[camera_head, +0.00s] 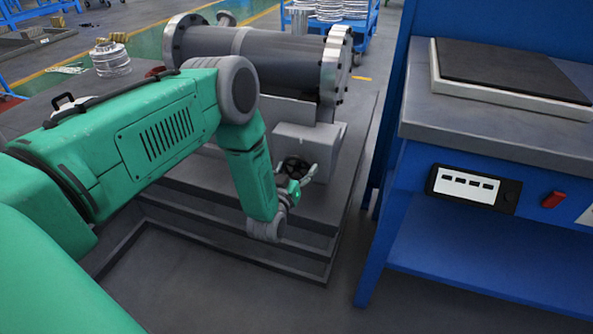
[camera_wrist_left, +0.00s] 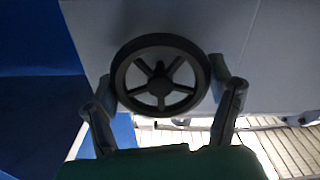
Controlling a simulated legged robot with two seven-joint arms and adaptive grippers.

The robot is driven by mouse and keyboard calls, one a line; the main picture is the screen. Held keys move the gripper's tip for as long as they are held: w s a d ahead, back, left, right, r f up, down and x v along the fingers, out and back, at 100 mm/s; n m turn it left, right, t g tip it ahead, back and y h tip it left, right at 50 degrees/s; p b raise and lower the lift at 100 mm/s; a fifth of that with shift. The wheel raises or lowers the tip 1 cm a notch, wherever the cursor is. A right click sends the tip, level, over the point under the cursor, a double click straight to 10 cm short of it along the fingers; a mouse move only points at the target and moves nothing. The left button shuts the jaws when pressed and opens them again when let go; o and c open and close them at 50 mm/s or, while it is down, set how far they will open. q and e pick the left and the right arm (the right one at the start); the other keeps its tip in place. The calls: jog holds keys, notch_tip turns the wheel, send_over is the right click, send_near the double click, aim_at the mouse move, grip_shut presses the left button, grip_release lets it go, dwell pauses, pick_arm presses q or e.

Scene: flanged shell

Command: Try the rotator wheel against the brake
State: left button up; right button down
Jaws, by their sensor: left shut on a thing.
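The rotator wheel (camera_wrist_left: 160,76) is a dark spoked handwheel on the face of a grey block (camera_head: 313,146). In the head view the wheel (camera_head: 293,167) is small and partly hidden by my left gripper. My left gripper (camera_head: 299,180) is shut on the wheel. In the left wrist view its two fingers (camera_wrist_left: 162,100) press on the wheel's rim from both sides. The flanged shell (camera_head: 275,60), a grey cylinder with bolted end flanges, lies above the block. I cannot make out the brake. My right gripper is not in view.
A stepped grey platform (camera_head: 325,235) carries the block. A blue workbench (camera_head: 500,135) with a control panel (camera_head: 473,187) and a red switch (camera_head: 553,199) stands close on the right. A blue cart (camera_head: 330,25) is behind. Open floor lies between platform and bench.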

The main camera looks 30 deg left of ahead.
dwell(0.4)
pick_arm(q)
jog(key=shift+m, duration=0.6)
jog(key=shift+m+p, duration=0.3)
jog(key=shift+m, duration=0.3)
jog(key=o, duration=1.7)
jog(key=shift+f, duration=0.1)
